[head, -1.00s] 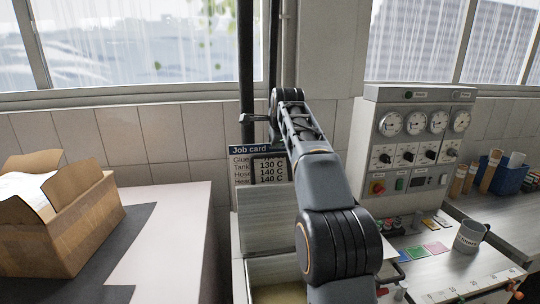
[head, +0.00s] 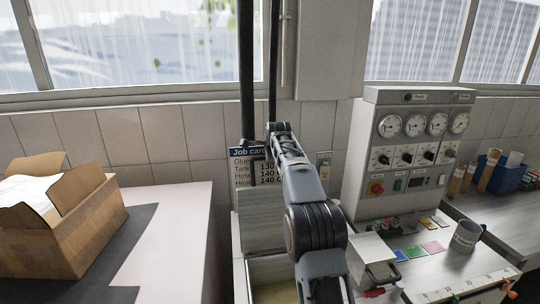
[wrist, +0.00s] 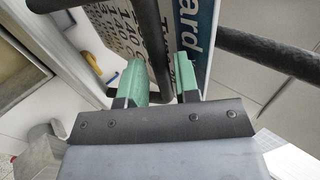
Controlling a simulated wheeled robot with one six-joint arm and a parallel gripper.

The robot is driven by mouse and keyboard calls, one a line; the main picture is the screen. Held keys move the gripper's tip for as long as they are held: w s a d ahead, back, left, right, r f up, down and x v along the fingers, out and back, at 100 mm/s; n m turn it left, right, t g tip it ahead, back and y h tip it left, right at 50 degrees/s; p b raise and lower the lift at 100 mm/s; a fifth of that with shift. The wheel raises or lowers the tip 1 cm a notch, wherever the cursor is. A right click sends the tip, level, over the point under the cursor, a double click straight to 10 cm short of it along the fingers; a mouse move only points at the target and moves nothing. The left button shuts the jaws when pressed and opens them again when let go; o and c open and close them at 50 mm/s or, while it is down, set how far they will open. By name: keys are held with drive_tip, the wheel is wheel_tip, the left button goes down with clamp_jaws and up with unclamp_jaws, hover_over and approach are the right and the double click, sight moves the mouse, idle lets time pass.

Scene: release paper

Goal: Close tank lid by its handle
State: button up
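The tank (head: 272,280) stands open at the bottom centre of the head view, with a yellowish inside. A flat grey panel, seemingly its raised lid (head: 258,230), stands upright behind the opening. A dark bar frame that looks like the handle (head: 257,170) rises above it, in front of the job card. My gripper (head: 271,129) is up near the card, its fingers too small to read there. In the wrist view my gripper (wrist: 161,80) has its green fingertips apart, with a dark bar (wrist: 155,40) showing in the gap. I cannot tell whether the fingers touch it.
The job card (head: 240,153) hangs on the tiled wall behind. A control panel (head: 410,150) with gauges stands to the right. A grey mug (head: 466,236) and coloured cards (head: 411,253) lie on the right bench. An open cardboard box (head: 70,235) sits on the left table.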

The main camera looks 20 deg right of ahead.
drive_tip(key=shift+c, duration=0.3)
clamp_jaws()
drive_tip(key=shift+f, duration=0.15)
